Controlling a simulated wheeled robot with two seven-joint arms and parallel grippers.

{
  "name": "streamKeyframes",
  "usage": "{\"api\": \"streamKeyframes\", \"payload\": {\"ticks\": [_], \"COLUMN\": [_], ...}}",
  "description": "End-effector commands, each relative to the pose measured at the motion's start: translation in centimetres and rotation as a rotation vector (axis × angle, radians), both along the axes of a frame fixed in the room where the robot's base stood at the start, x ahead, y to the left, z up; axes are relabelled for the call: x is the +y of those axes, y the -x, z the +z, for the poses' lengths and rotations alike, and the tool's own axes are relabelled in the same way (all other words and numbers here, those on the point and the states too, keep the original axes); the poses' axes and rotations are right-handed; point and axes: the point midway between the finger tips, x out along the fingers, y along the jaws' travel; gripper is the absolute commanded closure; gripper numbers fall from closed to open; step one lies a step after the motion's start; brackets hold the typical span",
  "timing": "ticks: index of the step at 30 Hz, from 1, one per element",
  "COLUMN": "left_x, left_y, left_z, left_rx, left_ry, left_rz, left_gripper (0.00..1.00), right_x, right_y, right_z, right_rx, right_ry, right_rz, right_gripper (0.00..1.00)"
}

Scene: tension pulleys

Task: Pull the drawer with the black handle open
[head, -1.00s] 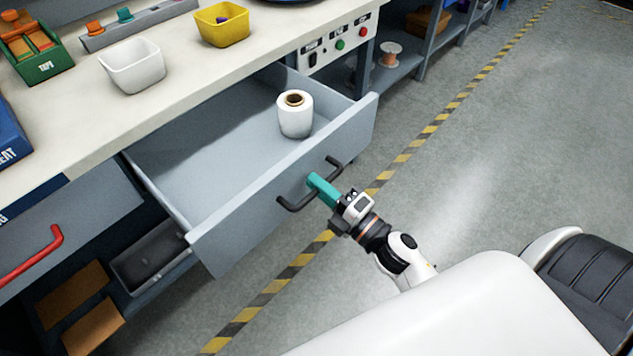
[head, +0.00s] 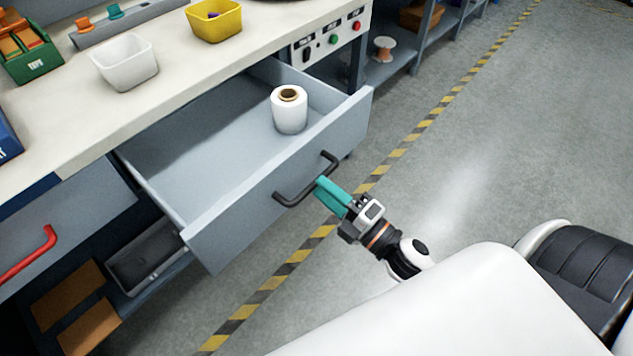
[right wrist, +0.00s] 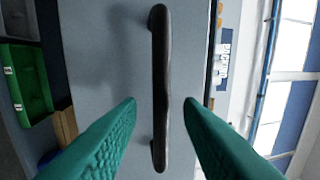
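The drawer (head: 235,222) with the black handle (head: 293,196) stands far open under the workbench. A white roll (head: 289,112) stands upright inside it near the right end. My right gripper (head: 322,186) is just in front of the handle. In the right wrist view, its two teal fingers (right wrist: 160,102) are spread apart, with the black handle (right wrist: 161,80) seen between them and a gap on each side. The fingers look clear of the handle. My left gripper is not in view.
A drawer with a red handle (head: 30,255) is shut at the left. The bench top holds a white bin (head: 125,65) and a yellow bin (head: 215,22). A grey bin (head: 150,262) sits on the shelf below. The floor (head: 450,150) to the right is clear.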

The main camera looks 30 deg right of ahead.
Motion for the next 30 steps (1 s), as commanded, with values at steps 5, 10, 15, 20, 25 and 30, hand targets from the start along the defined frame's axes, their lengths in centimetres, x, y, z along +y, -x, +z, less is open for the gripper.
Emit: {"api": "streamKeyframes", "payload": {"ticks": [5, 10, 15, 20, 25, 30], "left_x": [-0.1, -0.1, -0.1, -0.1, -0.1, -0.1], "left_y": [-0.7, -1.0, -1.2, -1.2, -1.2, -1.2], "left_z": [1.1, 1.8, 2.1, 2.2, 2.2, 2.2], "left_rx": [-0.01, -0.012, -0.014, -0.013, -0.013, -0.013], "left_ry": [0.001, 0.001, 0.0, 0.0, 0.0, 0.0], "left_rz": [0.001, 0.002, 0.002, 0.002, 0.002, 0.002], "left_gripper": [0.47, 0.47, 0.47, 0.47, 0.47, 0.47], "right_x": [-1.4, -2.4, -2.8, -2.9, -2.9, -2.9], "right_y": [3.8, 6.5, 7.8, 8.0, 7.9, 7.9], "right_z": [-1.0, -1.5, -1.6, -1.6, -1.6, -1.6], "right_rx": [0.006, 0.004, 0.001, 0.0, 0.0, 0.001], "right_ry": [-0.001, 0.0, -0.001, 0.001, 0.001, 0.0], "right_rz": [-0.004, -0.002, -0.001, 0.0, 0.0, 0.0], "right_gripper": [0.67, 0.67, 0.67, 0.67, 0.67, 0.67]}}
